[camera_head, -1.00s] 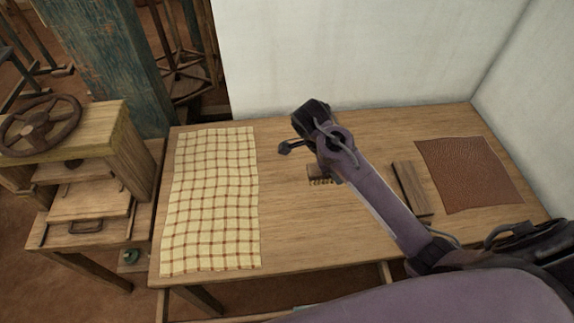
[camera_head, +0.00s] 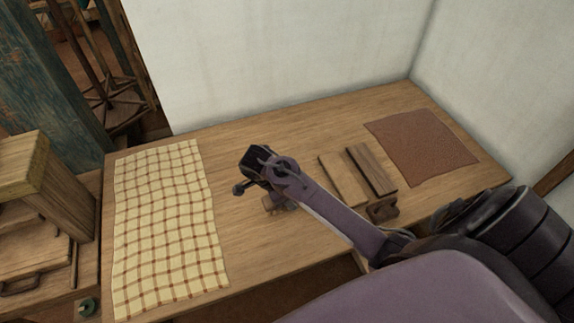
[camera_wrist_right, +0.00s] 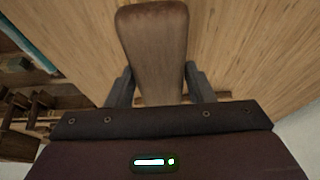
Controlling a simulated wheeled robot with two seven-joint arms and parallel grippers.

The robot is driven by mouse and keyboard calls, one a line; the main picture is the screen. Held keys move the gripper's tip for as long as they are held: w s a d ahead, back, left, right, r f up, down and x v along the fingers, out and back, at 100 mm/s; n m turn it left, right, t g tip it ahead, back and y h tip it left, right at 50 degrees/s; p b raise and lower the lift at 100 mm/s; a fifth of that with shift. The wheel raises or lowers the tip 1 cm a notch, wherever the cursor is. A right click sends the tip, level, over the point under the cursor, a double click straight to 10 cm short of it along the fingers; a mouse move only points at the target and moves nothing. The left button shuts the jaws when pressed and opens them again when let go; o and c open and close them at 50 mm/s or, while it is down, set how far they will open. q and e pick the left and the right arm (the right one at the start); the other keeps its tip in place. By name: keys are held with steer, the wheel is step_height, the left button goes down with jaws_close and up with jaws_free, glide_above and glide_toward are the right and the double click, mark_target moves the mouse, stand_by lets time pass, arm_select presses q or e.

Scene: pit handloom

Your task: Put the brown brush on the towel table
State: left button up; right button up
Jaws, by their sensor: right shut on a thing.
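The brown brush (camera_wrist_right: 152,45) is between the two fingers of my right gripper (camera_wrist_right: 158,80) in the right wrist view, with its smooth wooden body pointing away from the palm. In the head view part of the brush (camera_head: 275,204) shows below my right wrist, with short bristles on its underside. The right fingers are mostly hidden there behind my arm. The wooden table (camera_head: 300,135) carries a yellow-and-brown checked towel (camera_head: 167,230) on its left part. The brush is to the right of the towel. I cannot tell its exact height above the wood. My left gripper is not in view.
Two wooden boards (camera_head: 343,180) (camera_head: 371,168), a small dark wooden block (camera_head: 383,208) and a brown leather-like sheet (camera_head: 421,147) are on the right part of the table. White walls (camera_head: 270,60) bound the back and right. A wooden stand (camera_head: 40,185) is at left.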

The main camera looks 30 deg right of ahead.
steer(key=shift+f, duration=2)
steer(key=shift+f, duration=0.1)
steer(key=o, duration=1)
steer(key=shift+o, duration=0.2)
steer(key=b+v, duration=0.2)
steer(key=v, duration=0.8)
steer(key=shift+a+r+p, duration=0.2)
steer(key=shift+r+p, duration=0.55)
steer(key=shift+a+r, duration=0.2)
steer(key=shift+r, duration=0.15)
